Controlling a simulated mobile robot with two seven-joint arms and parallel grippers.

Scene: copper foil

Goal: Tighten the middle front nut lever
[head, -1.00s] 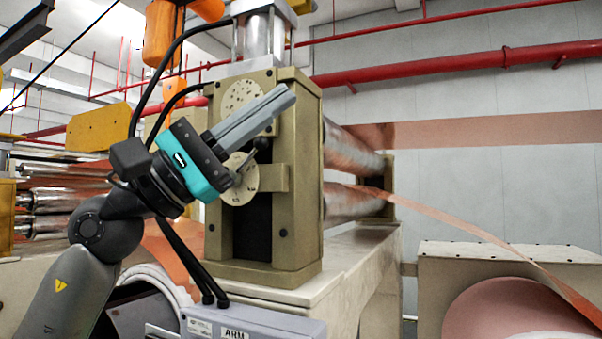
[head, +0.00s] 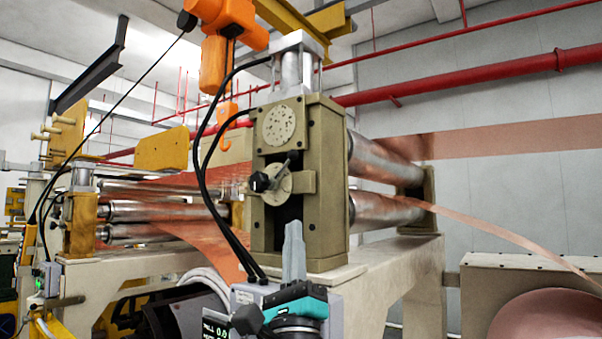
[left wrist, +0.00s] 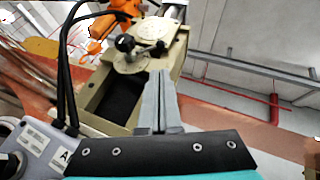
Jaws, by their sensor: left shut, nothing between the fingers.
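In the left wrist view the lever (left wrist: 126,43) lies above and left of the fingertips. My left gripper (head: 293,226) is shut and empty, its grey fingers pointing up below the lever and in front of the stand's dark slot. It also shows in the left wrist view (left wrist: 158,75). It looks apart from the lever. My right gripper is not in view.
A grey control box (head: 246,296) stands beside my left gripper, with black hoses (head: 228,236) running up past the lever's left side. An orange hoist (head: 225,42) hangs above. Copper foil (head: 480,220) leaves the rollers (head: 385,212) on the right.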

